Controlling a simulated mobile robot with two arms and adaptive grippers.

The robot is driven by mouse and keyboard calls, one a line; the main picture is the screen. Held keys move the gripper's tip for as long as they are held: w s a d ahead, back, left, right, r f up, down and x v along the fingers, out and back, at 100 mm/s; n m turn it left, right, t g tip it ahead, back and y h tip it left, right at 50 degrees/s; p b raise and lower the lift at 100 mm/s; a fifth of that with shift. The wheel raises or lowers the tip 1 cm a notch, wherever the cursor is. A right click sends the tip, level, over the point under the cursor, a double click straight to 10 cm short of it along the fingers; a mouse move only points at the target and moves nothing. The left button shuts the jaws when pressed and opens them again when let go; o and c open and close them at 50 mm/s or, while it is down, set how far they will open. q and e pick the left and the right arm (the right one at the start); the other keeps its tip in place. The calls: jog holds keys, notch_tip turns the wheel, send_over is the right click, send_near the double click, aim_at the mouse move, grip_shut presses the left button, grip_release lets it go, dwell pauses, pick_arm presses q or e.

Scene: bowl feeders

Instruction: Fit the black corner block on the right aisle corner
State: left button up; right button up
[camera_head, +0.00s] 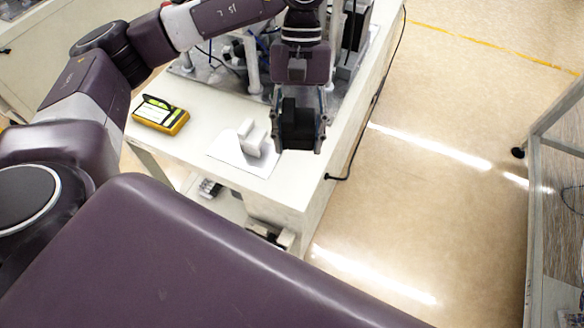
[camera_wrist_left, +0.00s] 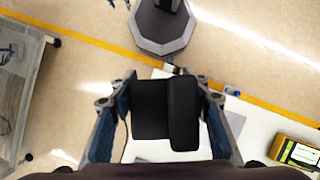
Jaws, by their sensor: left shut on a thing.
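My left gripper (camera_head: 300,145) points down and is shut on the black corner block (camera_head: 297,122), a dark block between its two fingers. In the left wrist view the block (camera_wrist_left: 165,110) fills the space between the fingers and shows two black parts side by side. The white table (camera_head: 290,195) lies below, and its near right corner faces the aisle. The gripper is over the right part of the table, above the surface and up from that corner in the head picture. The block hides part of the table in the wrist view. My right gripper is not in view.
A yellow meter (camera_head: 160,115) lies at the table's left. A white angled piece (camera_head: 248,140) stands on a pale sheet left of the gripper. A black cable (camera_head: 372,105) hangs along the table's right side. Machinery stands behind. The aisle floor (camera_head: 420,200) is clear.

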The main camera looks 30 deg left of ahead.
pick_arm(q)
jog(key=w+a+f+n+t+h+b, duration=0.25)
jog(key=w+n+t+b, duration=0.45)
jog(key=n, duration=0.6)
jog(key=f+p, duration=0.1)
jog(key=f, duration=0.3)
jog(key=f+g+p, duration=0.1)
jog(key=f, duration=0.4)
jog(key=f+g+p, duration=0.1)
jog(key=f, duration=0.4)
jog(key=shift+w+a+h+p, duration=0.25)
jog(key=shift+w+h+p, duration=0.05)
jog(key=shift+w+h, duration=0.1)
notch_tip(320, 180, down, 4)
jog(key=shift+r+p, duration=0.1)
jog(key=shift+p, duration=0.25)
jog(key=shift+f, duration=0.4)
